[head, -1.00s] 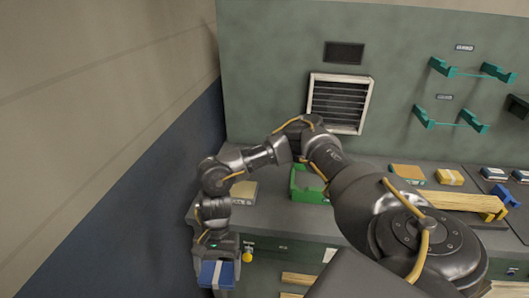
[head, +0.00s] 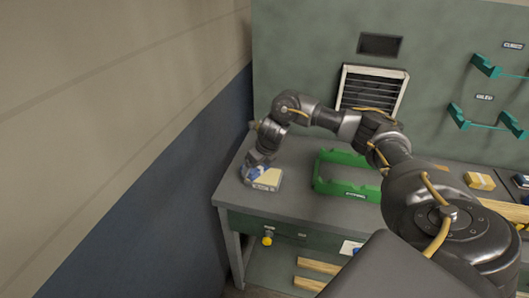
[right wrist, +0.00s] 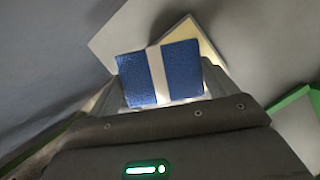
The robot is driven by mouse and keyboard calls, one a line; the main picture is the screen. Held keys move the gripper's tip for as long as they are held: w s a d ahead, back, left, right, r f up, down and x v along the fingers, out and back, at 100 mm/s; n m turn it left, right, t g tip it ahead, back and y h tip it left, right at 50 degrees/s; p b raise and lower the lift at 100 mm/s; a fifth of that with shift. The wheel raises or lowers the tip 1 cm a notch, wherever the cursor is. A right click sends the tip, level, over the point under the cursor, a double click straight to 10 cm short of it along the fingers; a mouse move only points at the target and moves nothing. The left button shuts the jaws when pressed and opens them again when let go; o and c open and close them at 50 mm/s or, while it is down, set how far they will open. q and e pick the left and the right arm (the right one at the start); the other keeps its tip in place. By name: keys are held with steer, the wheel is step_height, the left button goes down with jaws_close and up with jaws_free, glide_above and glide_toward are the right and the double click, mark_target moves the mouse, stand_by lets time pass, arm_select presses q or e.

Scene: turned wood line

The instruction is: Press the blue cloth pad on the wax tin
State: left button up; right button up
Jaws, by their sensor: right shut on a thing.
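The wax tin (head: 269,178), a low square box with a cream-yellow top, sits on the left end of the grey bench. My right gripper (head: 257,163) is over it, pointing down and shut on the blue cloth pad (head: 255,171). In the right wrist view the blue pad (right wrist: 137,78), crossed by a white band, is between the fingers. The wax tin (right wrist: 208,48) shows behind the pad there, its pale edge and cream surface partly covered. The pad overlaps the tin in both views; I cannot tell whether they touch. My left gripper is not in view.
A green open frame (head: 345,190) stands on the bench (head: 300,208) right of the tin. A louvred vent (head: 372,90) is on the panel behind. A bare wall is close on the left.

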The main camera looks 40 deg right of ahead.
mark_target(265, 176)
steer(key=d+m, duration=0.1)
steer(key=d+r+m+h, duration=0.1)
steer(key=d, duration=0.1)
steer(key=d+m, duration=0.1)
steer(key=shift+w+d+r+m, duration=0.2)
steer(key=shift+w+r+m, duration=0.1)
steer(key=shift+w+m, duration=0.1)
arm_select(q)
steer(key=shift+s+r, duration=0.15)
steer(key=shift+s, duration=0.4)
arm_select(e)
steer(key=shift+f, duration=0.15)
arm_select(q)
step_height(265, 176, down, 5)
steer(key=b, duration=0.5)
arm_select(e)
step_height(265, 176, down, 6)
steer(key=shift+s+r, duration=0.1)
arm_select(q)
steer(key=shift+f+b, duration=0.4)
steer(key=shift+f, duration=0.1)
arm_select(e)
steer(key=shift+a+f, duration=0.1)
steer(key=shift+f, duration=0.35)
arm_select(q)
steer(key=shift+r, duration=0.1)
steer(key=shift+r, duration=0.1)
